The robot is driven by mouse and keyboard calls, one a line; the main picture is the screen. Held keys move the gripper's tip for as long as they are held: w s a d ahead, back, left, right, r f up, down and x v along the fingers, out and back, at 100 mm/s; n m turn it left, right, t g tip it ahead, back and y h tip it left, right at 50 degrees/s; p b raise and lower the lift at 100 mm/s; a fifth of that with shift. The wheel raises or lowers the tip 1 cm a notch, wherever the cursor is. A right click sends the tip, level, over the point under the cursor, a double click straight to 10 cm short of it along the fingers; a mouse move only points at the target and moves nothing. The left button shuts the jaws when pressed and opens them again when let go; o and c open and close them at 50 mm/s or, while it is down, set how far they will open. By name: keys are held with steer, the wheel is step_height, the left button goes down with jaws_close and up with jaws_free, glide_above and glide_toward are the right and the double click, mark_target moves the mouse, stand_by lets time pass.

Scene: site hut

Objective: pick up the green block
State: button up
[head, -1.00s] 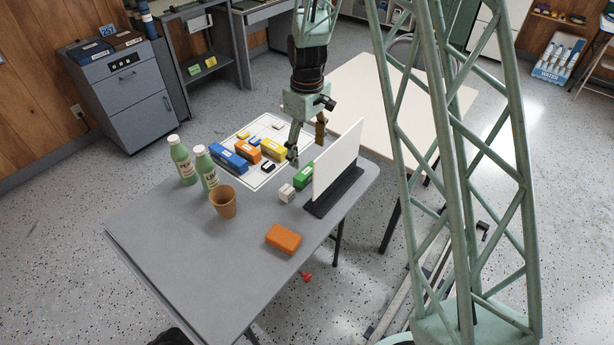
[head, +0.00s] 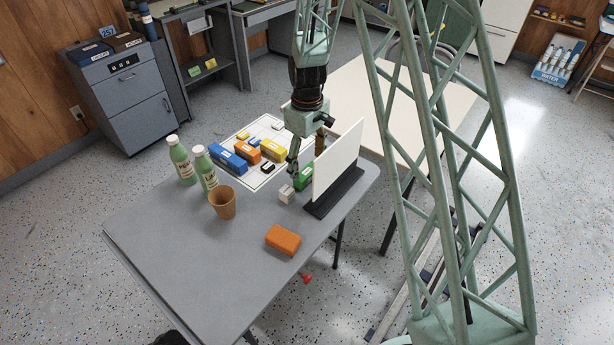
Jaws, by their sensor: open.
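The green block (head: 303,178) lies on the grey table, close to the left side of the upright white panel, which hides part of it. A small white block (head: 286,194) sits just in front of it. My gripper (head: 304,165) points down above the green block with its fingers apart and nothing seen between them. One finger is left of the block; the other is partly behind the panel. I cannot tell how far the fingertips are above the table.
The white panel (head: 338,160) stands on a dark base right beside my gripper. A white sheet (head: 226,171) holds blue, orange and yellow blocks. Green bottles (head: 181,160), a brown cup (head: 222,203) and an orange block (head: 283,240) stand apart. The table's front left is clear.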

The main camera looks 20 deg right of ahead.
mark_target(307, 171)
steer(key=shift+f+b, duration=0.65)
steer(key=shift+f, duration=1.9)
steer(key=c, duration=0.7)
steer(key=shift+o, duration=0.2)
steer(key=shift+r, duration=0.15)
steer(key=shift+r+p, duration=1.05)
steer(key=shift+r, duration=3.85)
